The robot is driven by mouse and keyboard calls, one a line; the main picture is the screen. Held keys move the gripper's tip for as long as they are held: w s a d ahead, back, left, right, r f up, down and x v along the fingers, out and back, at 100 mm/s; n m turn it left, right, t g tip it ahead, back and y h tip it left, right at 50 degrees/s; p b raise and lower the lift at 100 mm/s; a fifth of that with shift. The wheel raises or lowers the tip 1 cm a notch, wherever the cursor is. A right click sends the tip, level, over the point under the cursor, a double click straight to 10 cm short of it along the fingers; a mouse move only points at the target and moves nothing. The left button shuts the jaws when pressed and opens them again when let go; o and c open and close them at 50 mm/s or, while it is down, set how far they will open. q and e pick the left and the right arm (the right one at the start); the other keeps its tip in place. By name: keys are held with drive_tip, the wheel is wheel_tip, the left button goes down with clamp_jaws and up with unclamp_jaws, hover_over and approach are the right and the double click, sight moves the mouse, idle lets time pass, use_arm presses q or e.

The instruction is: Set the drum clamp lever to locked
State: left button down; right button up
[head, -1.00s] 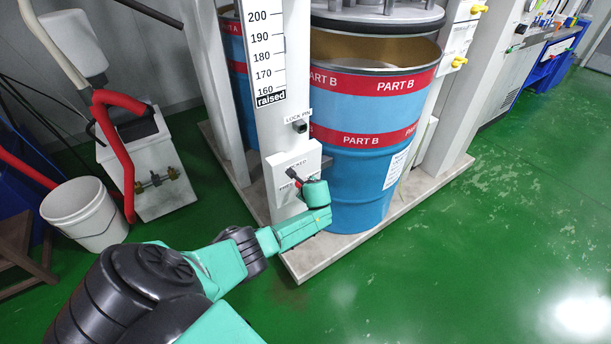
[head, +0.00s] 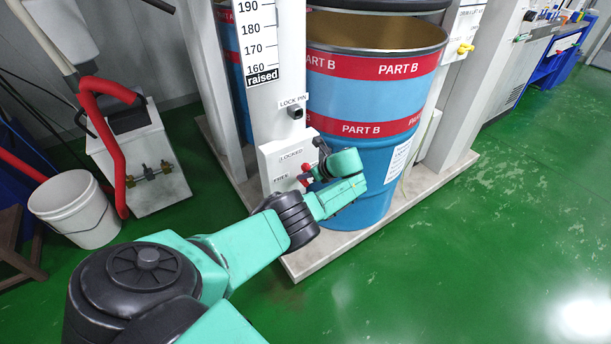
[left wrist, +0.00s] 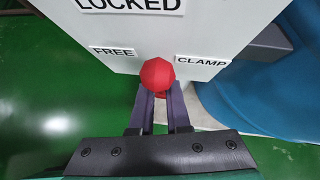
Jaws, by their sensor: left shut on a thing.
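The drum clamp lever's red knob (left wrist: 157,74) sits between my left gripper's fingertips (left wrist: 159,95) in the left wrist view. My left gripper (head: 311,173) is shut on it, in front of the white clamp panel (head: 270,168). The knob stands below the LOCKED label (left wrist: 128,4), between the FREE label (left wrist: 117,52) and the CLAMP label (left wrist: 202,62). The lever's shaft is mostly hidden, so its exact angle cannot be told. My right gripper is not in view.
A blue drum with red PART B bands (head: 362,160) stands right beside the panel on a pale base plate (head: 300,262). The LOCK PIN knob (head: 296,112) is above the panel. A white bucket (head: 75,210) stands at left. Green floor is clear at right.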

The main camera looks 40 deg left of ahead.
use_arm(q)
drive_tip(key=shift+a+r, duration=0.2)
drive_tip(key=c, duration=0.9)
unclamp_jaws()
drive_tip(key=shift+w+f, duration=0.1)
